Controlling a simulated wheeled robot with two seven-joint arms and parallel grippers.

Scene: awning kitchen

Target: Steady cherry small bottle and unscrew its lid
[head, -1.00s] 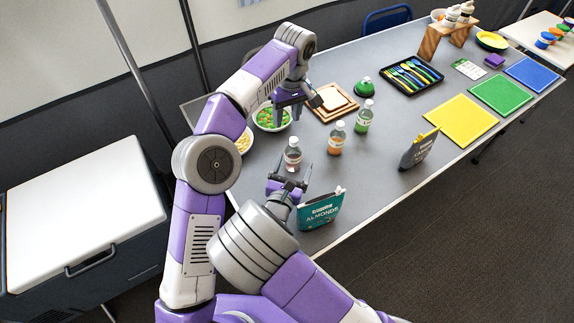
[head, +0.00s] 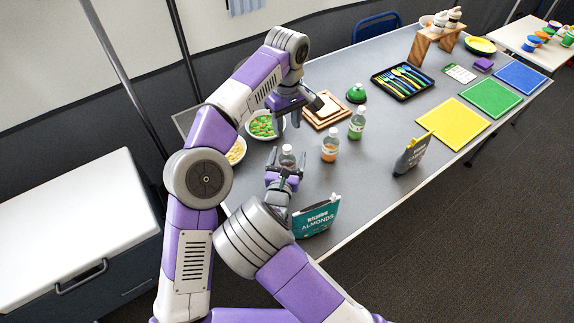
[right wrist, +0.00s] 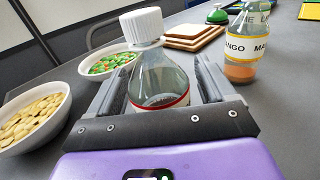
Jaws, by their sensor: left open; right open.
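The small bottle taken as cherry (head: 287,157) stands upright on the table, clear with a white lid (right wrist: 142,26) and a red-edged label; its lower part and label text are hidden. My right gripper (head: 284,172) is open, low on its near side. In the right wrist view, the bottle (right wrist: 163,75) stands between the spread fingers, with a gap on the right; contact on the left is unclear. My left gripper (head: 287,117) is open and empty, pointing down near the green-and-orange food bowl, behind and above the bottle.
A mango bottle (head: 330,146) and a green-bottomed bottle (head: 357,122) stand to the right. An almonds bag (head: 316,217) is close to my right gripper.

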